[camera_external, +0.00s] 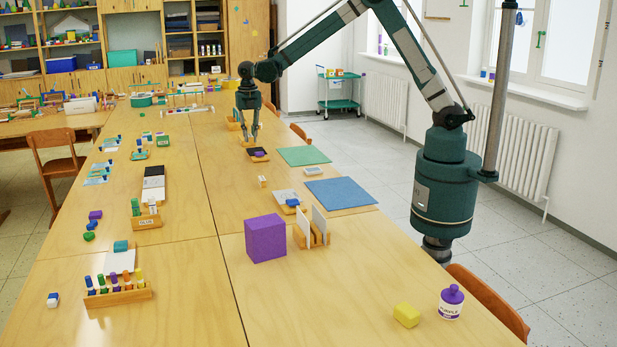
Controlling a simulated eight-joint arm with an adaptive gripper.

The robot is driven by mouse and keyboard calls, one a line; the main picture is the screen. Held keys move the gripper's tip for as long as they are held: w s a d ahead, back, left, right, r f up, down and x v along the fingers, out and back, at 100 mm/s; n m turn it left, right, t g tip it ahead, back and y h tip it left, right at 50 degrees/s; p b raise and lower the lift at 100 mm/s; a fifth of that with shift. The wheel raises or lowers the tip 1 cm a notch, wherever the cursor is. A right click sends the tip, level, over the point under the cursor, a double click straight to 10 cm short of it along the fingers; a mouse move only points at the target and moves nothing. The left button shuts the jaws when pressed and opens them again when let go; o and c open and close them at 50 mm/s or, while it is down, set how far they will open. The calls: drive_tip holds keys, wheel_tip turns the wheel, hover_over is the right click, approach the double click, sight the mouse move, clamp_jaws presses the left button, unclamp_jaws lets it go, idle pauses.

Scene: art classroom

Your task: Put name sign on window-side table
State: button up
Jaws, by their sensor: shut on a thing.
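My gripper (249,138) points down over the far part of the right-hand, window-side table (222,190). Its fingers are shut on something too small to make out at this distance. A dark tray with a purple item (258,154) lies just below and right of the fingertips; I cannot tell whether they touch. I cannot pick out a name sign for sure. A small white plate-like item (369,171) lies on the window-side table between the green and blue mats. A wooden holder with a lettered label (148,222) stands on the left-hand table.
The window-side table also holds a green mat (304,156), a blue mat (341,193), a purple box (265,239), a wooden rack with white panels (312,230), a yellow block (406,315) and a purple paint jar (451,302). Its front middle is clear.

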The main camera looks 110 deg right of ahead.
drive_tip(key=s+d, duration=0.2)
drive_tip(key=d, duration=0.1)
hover_over(254, 171)
drive_tip(key=shift+f, duration=2.5)
drive_tip(key=shift+f, duration=0.1)
drive_tip(key=shift+f+b, duration=0.55)
drive_tip(key=shift+f, duration=2.5)
drive_tip(key=shift+f+b, duration=0.35)
drive_tip(key=shift+f, duration=1.5)
drive_tip(key=shift+f, duration=0.15)
